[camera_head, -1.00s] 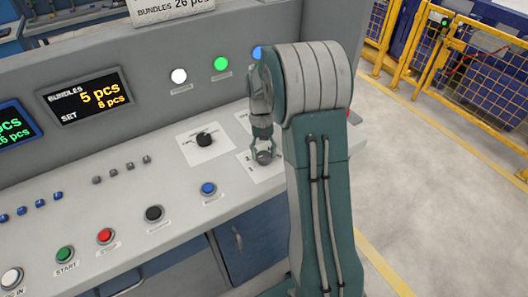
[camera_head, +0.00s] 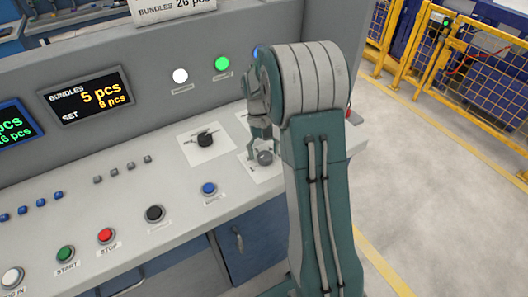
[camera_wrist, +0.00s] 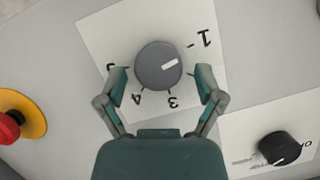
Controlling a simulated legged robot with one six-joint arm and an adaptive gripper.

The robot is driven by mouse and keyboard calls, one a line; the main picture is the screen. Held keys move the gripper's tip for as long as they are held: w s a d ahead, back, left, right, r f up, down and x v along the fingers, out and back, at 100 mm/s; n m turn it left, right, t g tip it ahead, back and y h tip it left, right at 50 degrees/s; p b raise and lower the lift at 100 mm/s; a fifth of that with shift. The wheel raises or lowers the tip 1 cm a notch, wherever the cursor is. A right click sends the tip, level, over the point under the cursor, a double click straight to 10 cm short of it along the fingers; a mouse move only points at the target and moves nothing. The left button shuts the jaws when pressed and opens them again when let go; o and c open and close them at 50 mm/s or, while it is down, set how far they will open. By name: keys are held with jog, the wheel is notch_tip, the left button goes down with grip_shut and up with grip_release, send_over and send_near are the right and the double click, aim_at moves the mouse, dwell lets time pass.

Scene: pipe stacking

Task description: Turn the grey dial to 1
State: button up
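The grey dial (camera_wrist: 158,65) is on a white label plate (camera_wrist: 105,36), seen from above in the wrist view. Its white pointer mark aims right and slightly up, a little below the tick by the 1. The figures 3 and 4 show on the near side of the dial; the place for 2 is hidden by my right finger. My gripper (camera_wrist: 162,84) is open, with one finger on each side of the dial and gaps between. In the head view the dial (camera_head: 265,158) sits just below my gripper (camera_head: 264,147).
A black knob (camera_wrist: 280,147) on its own plate is close by at the lower right of the wrist view. A red button with a yellow ring (camera_wrist: 22,117) is at the left. In the head view a blue button (camera_head: 209,188) stands near the console's front edge.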

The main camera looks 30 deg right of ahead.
dwell(0.3)
jog(key=v, duration=1.2)
jog(key=shift+w+f, duration=0.1)
